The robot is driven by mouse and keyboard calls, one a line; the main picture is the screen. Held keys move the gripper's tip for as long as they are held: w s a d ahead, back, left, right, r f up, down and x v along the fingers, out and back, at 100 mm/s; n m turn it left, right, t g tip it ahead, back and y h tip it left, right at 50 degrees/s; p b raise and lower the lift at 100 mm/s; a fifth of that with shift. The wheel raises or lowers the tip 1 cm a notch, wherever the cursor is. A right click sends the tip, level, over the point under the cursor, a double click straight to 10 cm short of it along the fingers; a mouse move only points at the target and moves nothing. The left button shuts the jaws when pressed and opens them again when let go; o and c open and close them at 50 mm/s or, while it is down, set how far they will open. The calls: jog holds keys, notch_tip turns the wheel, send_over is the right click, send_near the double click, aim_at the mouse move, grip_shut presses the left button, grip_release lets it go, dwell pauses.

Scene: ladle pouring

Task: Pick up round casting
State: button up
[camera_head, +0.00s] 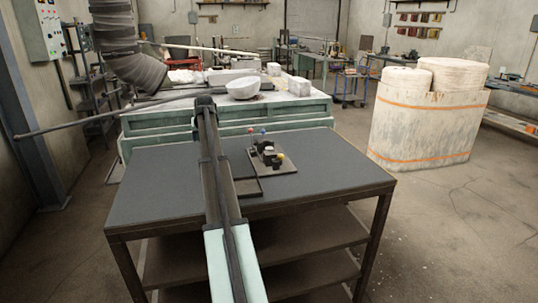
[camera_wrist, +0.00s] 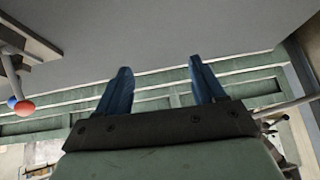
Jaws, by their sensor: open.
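My gripper (camera_wrist: 160,65) shows in the wrist view as two blue fingers standing apart with nothing between them. Beyond the fingertips is the bare grey table top. In the head view my arm reaches over the table, and its far end hides the gripper. A small board (camera_head: 287,168) on the table, right of my arm, carries several small dark pieces with red, blue, yellow and white parts. I cannot tell which of them, if any, is the round casting. In the wrist view a red ball (camera_wrist: 25,107) on a thin rod shows at the left, apart from my fingers.
The grey table (camera_head: 335,180) is clear to the right and left. A dark flat tray (camera_head: 247,188) lies beside my arm. Behind stands a green bench (camera_head: 160,143) with a white bowl (camera_head: 243,88) and pale blocks. A long dark rod (camera_head: 90,119) crosses at left.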

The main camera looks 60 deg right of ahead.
jog(key=s+d+r+m+g, duration=0.1)
jog(key=s+d+r, duration=0.1)
jog(key=s+d, duration=0.35)
jog(key=s+d+r+g, duration=0.1)
jog(key=s+d, duration=0.1)
jog(key=s, duration=0.7)
send_near(269, 148)
jog(key=shift+m+g+y, duration=0.4)
jog(key=f, duration=0.1)
jog(key=w+d+f, duration=0.1)
jog(key=f, duration=0.1)
jog(key=w+d+f, duration=0.1)
jog(key=shift+w+d+f, duration=0.15)
jog(key=shift+w+f, duration=0.05)
jog(key=shift+w, duration=0.05)
jog(key=shift+s+x, duration=0.2)
jog(key=shift+x, duration=1.1)
jog(key=shift+s+x, duration=0.15)
jog(key=shift+x, duration=1.2)
jog(key=shift+d, duration=0.15)
jog(key=c, duration=1.2)
jog(key=shift+r, duration=0.1)
